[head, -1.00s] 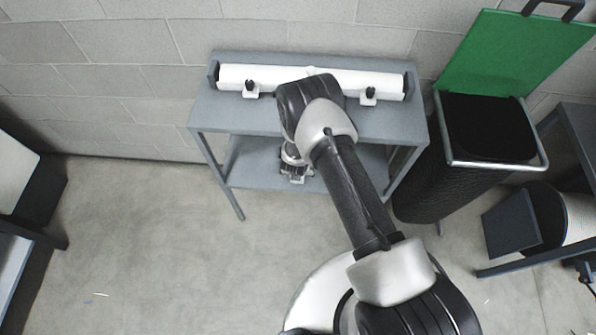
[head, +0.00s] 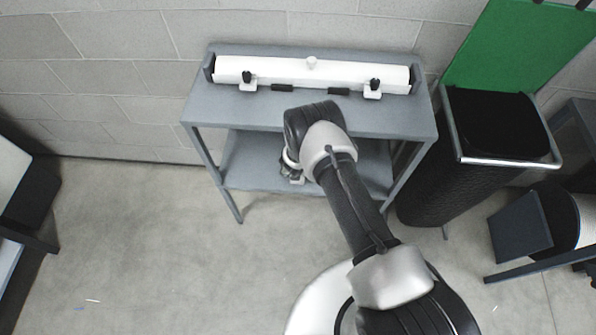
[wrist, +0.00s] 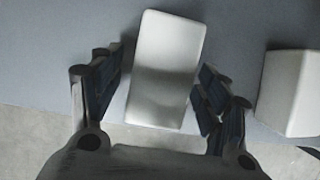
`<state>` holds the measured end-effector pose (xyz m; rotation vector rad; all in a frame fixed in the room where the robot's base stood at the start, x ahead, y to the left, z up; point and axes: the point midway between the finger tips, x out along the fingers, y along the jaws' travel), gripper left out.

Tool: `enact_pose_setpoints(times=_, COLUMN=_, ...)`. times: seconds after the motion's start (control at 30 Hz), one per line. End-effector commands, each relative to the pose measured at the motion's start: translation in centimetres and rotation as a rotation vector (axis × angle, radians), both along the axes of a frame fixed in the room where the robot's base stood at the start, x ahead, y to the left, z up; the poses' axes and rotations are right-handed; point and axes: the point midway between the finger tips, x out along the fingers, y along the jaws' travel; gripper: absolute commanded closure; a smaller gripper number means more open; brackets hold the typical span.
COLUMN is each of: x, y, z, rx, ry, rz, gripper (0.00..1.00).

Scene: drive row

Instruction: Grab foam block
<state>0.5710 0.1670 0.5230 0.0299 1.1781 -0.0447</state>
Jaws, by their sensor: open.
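In the wrist view a white, round-edged block (wrist: 166,68), which looks like the foam block, lies on a grey shelf surface. My gripper (wrist: 158,82) is open, with one dark finger on each side of this block. There is a gap on the left side; the right finger is very close to the block, and I cannot tell whether it touches. In the head view my gripper (head: 289,166) reaches in at the lower shelf (head: 246,160), mostly hidden by my arm. A small white bit shows beneath it, too small to identify.
A second white block (wrist: 292,92) lies right of the gripper in the wrist view. The table's upper deck (head: 205,108) overhangs the lower shelf and carries a long white roll-like piece (head: 312,74) with black knobs. A black bin (head: 440,185) with a green lid stands right.

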Motion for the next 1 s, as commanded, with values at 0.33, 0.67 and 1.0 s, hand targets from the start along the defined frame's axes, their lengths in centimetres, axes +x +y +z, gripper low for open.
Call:
enact_pose_setpoints(times=0.33, x=0.0, y=0.0, z=0.09, rx=0.0, ry=0.0, rz=0.0, gripper=0.47)
enact_pose_setpoints(times=0.67, x=-0.01, y=0.0, z=0.08, rx=0.0, ry=0.0, rz=-0.001, gripper=0.7)
enact_pose_setpoints(times=1.0, x=0.01, y=0.0, z=0.4, rx=0.0, ry=-0.001, rz=-0.001, gripper=0.71)
